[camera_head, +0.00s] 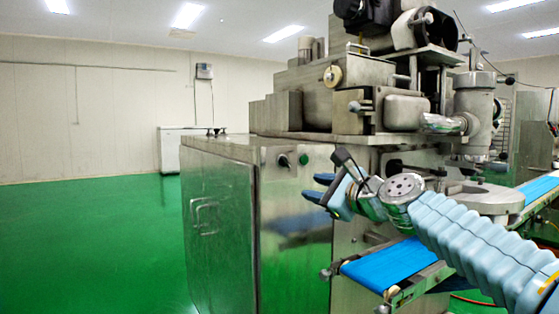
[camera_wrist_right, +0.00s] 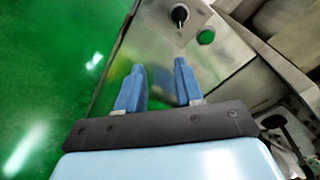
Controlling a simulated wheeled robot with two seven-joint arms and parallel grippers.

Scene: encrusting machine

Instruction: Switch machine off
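The encrusting machine (camera_head: 350,110) is a large steel machine with a cabinet below. On its upper front panel are a black rotary switch (camera_head: 284,160) and a green button (camera_head: 304,159) to its right. In the right wrist view, the switch (camera_wrist_right: 180,15) lies ahead of the fingertips and the green button (camera_wrist_right: 206,37) lies to the lower right of it. My right gripper (camera_head: 313,187) has blue fingers and is in front of the panel, below and right of the switch. It is open and empty, apart from both controls; its fingers (camera_wrist_right: 159,66) show spread. My left gripper is out of view.
A blue conveyor belt (camera_head: 390,264) juts from the machine below my right arm. Another blue belt (camera_head: 538,188) is at the right. The cabinet door has a metal handle (camera_head: 205,215). The green floor (camera_head: 90,240) at left is clear.

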